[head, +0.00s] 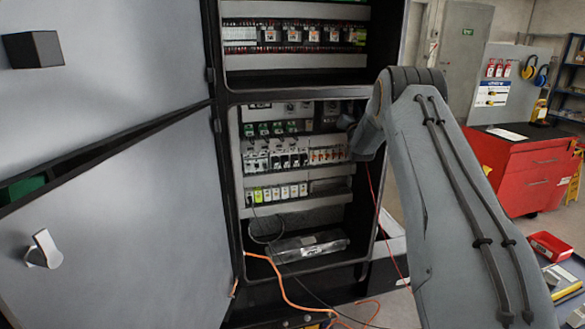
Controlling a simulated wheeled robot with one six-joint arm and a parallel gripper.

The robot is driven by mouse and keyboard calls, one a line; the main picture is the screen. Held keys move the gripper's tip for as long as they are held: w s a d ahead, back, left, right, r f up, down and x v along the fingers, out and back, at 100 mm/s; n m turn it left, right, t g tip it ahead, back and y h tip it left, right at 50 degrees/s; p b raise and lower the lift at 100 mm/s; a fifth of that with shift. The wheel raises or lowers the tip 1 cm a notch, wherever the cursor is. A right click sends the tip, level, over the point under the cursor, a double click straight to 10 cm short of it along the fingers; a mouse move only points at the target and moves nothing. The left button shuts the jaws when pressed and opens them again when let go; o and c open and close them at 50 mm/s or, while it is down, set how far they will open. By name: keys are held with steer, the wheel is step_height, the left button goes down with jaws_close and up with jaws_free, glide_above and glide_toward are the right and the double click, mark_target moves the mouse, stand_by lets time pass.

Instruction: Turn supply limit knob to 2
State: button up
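The lower compartment of the open cabinet (237,150) holds rows of switches, breakers and terminals. Small dark round parts (290,108) sit in its top row, and a grey panel part (332,109) is at the top right. I cannot tell which of these is the supply limit knob, and no scale or number is readable. My arm comes in from the right and bends down toward the right side of this compartment. A dark piece at its end, likely my gripper (346,122), is at the top right row. Its fingers cannot be made out, and contact cannot be judged.
Two grey cabinet doors (110,215) stand open at left, the lower with a handle (44,249). An upper compartment (295,34) holds more terminals. Orange cables (283,287) hang at the cabinet's foot. A red tool cabinet (520,170) stands at right.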

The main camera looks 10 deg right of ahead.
steer(key=shift+r+m+p, duration=0.15)
steer(key=shift+m+p, duration=0.15)
steer(key=shift+p, duration=0.05)
steer(key=shift+s, duration=0.2)
steer(key=a+f+b+v, duration=0.1)
steer(key=b+v, duration=0.3)
steer(key=v, duration=0.4)
steer(key=s+a+f+n+g+y+b, duration=0.2)
steer(key=a+f+g+b, duration=0.2)
steer(key=a+f, duration=0.4)
steer(key=s+a+f+n+g+y+b, duration=0.2)
steer(key=a+f, duration=0.6)
steer(key=a, duration=0.7)
steer(key=g+y+b, duration=0.1)
steer(key=b, duration=0.1)
steer(key=shift+s+f+g+b, duration=0.3)
steer(key=shift+f+g, duration=0.1)
